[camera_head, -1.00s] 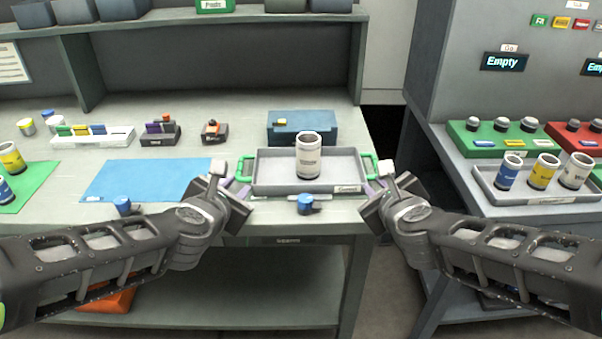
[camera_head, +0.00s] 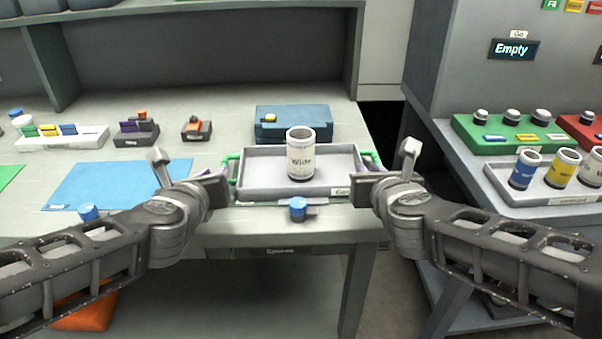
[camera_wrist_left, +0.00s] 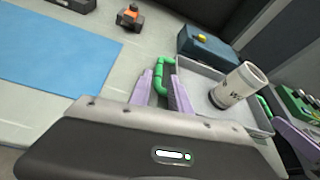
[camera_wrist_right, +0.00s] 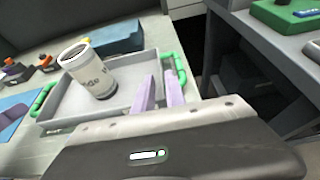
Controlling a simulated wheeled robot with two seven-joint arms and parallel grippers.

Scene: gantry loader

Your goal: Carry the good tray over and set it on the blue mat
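The grey tray (camera_head: 257,182) with green end handles sits on the left bench, with one pale can (camera_head: 300,160) upright in it. Its front label is partly covered; "Go" shows. The blue mat (camera_head: 118,184) lies flat and empty to the left. My left gripper (camera_head: 224,172) is at the tray's left handle; in the left wrist view its purple fingers stand apart, with the green handle (camera_wrist_left: 159,72) between or just beyond them. My right gripper (camera_head: 371,164) is at the right end; its fingers are apart, near the right handle (camera_wrist_right: 180,68). Contact with the handles is not clear.
A blue-grey box (camera_head: 295,124) stands behind the tray. A blue knob (camera_head: 297,208) is at the bench's front edge, another (camera_head: 89,212) before the mat. Small holders (camera_head: 136,132) line the back. A second bench at right holds another tray (camera_head: 555,195) with cans.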

